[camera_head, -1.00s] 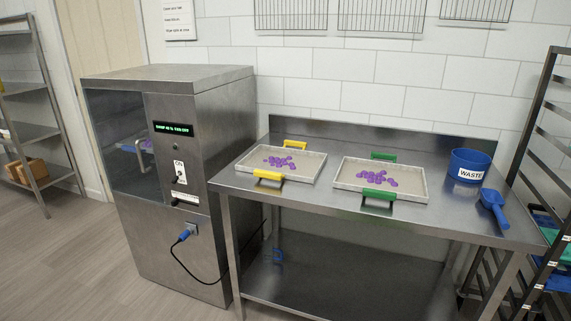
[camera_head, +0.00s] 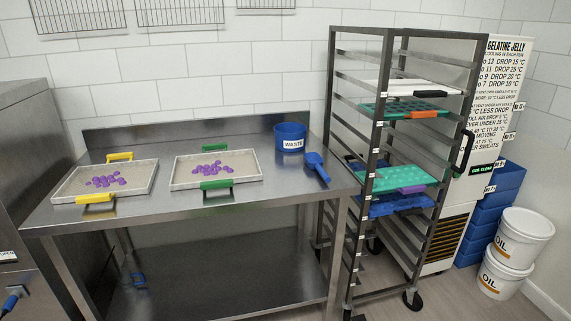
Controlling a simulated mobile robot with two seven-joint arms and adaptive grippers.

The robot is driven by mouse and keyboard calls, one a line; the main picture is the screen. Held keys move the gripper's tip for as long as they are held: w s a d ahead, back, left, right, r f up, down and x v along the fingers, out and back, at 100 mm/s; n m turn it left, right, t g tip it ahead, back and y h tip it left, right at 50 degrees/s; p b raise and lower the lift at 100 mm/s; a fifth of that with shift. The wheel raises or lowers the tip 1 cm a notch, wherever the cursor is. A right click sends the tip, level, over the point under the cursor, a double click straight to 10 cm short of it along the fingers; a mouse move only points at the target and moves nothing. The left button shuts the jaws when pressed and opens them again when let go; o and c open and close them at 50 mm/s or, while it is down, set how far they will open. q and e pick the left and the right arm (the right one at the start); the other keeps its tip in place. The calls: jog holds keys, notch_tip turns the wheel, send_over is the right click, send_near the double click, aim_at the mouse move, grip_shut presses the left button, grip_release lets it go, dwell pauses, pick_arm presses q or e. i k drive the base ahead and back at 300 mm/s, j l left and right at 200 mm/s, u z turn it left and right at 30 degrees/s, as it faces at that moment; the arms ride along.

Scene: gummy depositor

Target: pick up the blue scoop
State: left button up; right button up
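The blue scoop (camera_head: 317,167) lies on the right end of the steel table (camera_head: 240,204), in front of and a little right of the blue waste tub (camera_head: 289,136). Nothing covers it. Neither of my grippers shows in the head view.
Two trays with purple gummies stand on the table, one with yellow handles (camera_head: 146,179) and one with green handles (camera_head: 254,170). A tall rack (camera_head: 378,140) with coloured moulds stands close to the table's right end. White oil buckets (camera_head: 524,240) and blue crates (camera_head: 487,222) are at far right.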

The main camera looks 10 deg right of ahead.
aim_at(318, 168)
jog(key=i+z, duration=0.25)
jog(key=z, duration=0.25)
jog(key=i+z, duration=0.3)
jog(key=z, duration=0.2)
jog(key=i+j+z, duration=0.15)
jog(key=z, duration=0.35)
jog(key=i, duration=0.05)
